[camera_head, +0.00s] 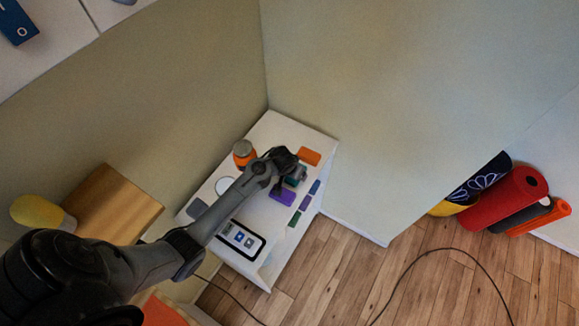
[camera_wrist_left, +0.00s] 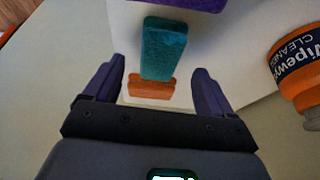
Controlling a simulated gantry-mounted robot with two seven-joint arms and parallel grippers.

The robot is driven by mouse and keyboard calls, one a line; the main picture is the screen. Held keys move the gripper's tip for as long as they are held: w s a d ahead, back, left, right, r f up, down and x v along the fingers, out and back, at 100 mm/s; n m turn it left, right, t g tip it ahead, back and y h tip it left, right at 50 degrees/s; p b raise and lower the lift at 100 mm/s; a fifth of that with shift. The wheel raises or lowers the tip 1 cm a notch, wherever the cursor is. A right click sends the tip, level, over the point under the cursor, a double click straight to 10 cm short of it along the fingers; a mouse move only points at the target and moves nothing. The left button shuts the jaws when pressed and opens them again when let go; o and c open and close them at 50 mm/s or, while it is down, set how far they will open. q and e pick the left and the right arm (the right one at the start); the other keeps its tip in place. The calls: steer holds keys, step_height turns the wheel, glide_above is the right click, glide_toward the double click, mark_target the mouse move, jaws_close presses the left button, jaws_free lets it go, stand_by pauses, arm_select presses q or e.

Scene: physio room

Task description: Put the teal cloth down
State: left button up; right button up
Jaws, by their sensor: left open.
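The teal cloth (camera_head: 299,176) is a small folded strip on the white tabletop (camera_head: 285,128), partly hidden by my left gripper (camera_head: 284,166) in the head view. In the left wrist view the teal cloth (camera_wrist_left: 163,48) appears between the two spread fingers of my left gripper (camera_wrist_left: 158,72), with gaps on both sides. The gripper is open and holds nothing. I cannot tell the exact height of the fingers above the cloth. My right gripper is not in view.
An orange piece (camera_head: 309,156) and a purple piece (camera_head: 283,198) lie at either end of the cloth. An orange wipes bottle (camera_head: 243,153) stands close on the left. Several small coloured pieces (camera_head: 304,202) line the table's right edge. A black-framed panel (camera_head: 241,240) lies near the front.

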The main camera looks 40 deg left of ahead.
arm_select(q)
steer(key=v, duration=0.7)
steer(key=shift+s+r+p, duration=0.2)
steer(key=shift+p, duration=0.15)
